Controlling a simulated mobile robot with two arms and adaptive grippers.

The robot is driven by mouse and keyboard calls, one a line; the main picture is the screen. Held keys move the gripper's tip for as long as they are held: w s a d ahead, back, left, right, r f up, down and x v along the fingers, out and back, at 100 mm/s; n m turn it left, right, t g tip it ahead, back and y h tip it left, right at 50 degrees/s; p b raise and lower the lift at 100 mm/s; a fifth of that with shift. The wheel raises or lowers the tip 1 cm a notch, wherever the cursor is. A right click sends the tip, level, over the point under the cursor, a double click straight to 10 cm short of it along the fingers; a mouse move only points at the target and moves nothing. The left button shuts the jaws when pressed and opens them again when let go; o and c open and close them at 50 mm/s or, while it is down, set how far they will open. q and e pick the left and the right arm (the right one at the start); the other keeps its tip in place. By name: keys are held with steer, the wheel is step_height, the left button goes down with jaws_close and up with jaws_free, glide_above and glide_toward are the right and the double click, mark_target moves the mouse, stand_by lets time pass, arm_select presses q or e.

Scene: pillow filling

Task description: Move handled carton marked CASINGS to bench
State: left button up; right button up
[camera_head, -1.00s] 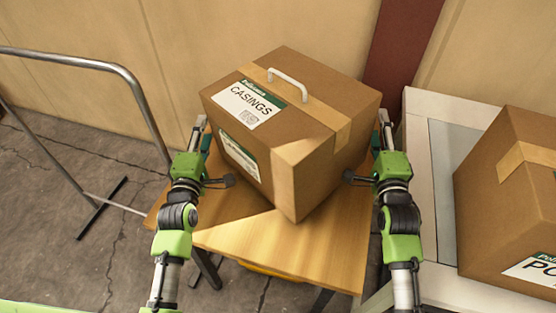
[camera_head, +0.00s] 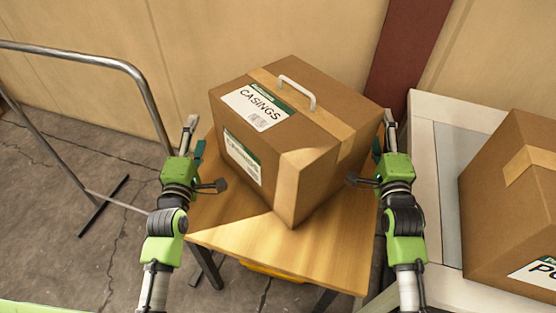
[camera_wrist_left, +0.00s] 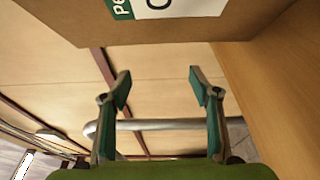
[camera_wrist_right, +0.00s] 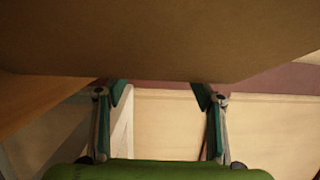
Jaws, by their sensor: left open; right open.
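The brown CASINGS carton (camera_head: 330,150) stands upright, turned cornerwise, on the small wooden table (camera_head: 270,243). A white handle (camera_head: 298,90) arches from its taped top. My left gripper (camera_head: 206,153) is open beside the carton's left side, with a gap between them. My right gripper (camera_head: 369,150) is open close beside its right side; whether it touches is unclear. The carton (camera_wrist_left: 240,20) fills the top of the left wrist view, beyond the empty, spread fingers (camera_wrist_left: 161,86). In the right wrist view the carton (camera_wrist_right: 150,40) overhangs the empty, spread fingers (camera_wrist_right: 162,92).
A pale bench (camera_head: 421,165) stands right of the table and bears another brown carton (camera_head: 505,215), cut by the frame edge. A metal rail frame (camera_head: 140,85) stands on the left. The wall is close behind the table. Cracked concrete floor (camera_head: 60,190) is open at left.

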arm_select(q)
steer(key=s, duration=0.6)
steer(key=shift+d, duration=0.3)
arm_select(e)
steer(key=s, duration=0.8)
steer(key=shift+f, duration=0.3)
arm_select(q)
steer(key=shift+s+p, duration=0.1)
steer(key=shift+p, duration=0.2)
arm_select(e)
steer(key=shift+s, duration=0.1)
steer(key=shift+r, duration=0.15)
